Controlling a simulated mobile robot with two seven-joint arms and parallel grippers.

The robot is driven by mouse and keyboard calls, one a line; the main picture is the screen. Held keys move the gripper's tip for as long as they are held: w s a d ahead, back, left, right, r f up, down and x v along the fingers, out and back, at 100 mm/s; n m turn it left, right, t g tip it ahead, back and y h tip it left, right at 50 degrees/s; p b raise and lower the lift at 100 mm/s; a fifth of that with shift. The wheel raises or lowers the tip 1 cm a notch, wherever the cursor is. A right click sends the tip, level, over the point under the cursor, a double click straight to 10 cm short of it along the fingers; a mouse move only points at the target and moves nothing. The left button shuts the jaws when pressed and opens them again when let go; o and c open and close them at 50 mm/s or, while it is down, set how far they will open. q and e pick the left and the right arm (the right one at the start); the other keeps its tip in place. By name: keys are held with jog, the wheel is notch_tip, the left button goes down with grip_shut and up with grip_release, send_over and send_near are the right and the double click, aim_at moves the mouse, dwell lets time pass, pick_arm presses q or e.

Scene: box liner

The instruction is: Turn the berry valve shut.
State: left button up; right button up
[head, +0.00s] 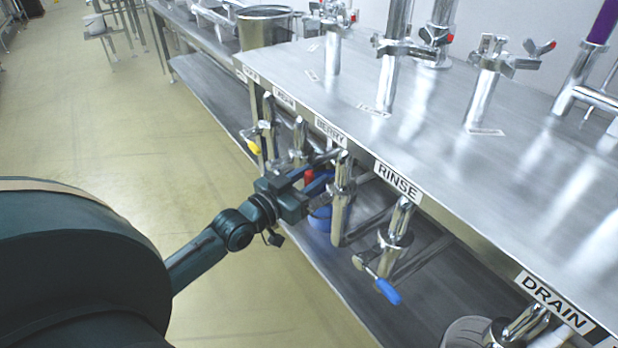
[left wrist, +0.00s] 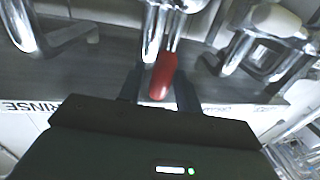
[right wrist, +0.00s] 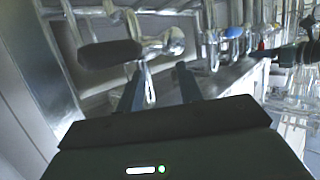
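The BERRY label (head: 331,131) is on the bench's front edge, with a metal valve pipe (head: 341,185) below it. A red handle (head: 308,176) shows beside that pipe, partly hidden by my left gripper (head: 318,171). In the left wrist view the red handle (left wrist: 162,78) points toward the camera, between the fingers of my left gripper (left wrist: 158,90). The fingers are apart, one on each side, with a narrow gap at least on the left; contact on the right is unclear. My right gripper (right wrist: 157,88) is open and holds nothing; a dark-handled valve (right wrist: 110,54) shows beyond it.
The RINSE valve's blue handle (head: 387,291) hangs to the right, and a yellow handle (head: 253,146) is to the left. The DRAIN label (head: 554,302) is near the right. A lower shelf (head: 215,92) runs under the bench (head: 440,130). The floor (head: 130,140) at left is open.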

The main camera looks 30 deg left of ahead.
pick_arm(q)
grip_shut()
dwell(0.3)
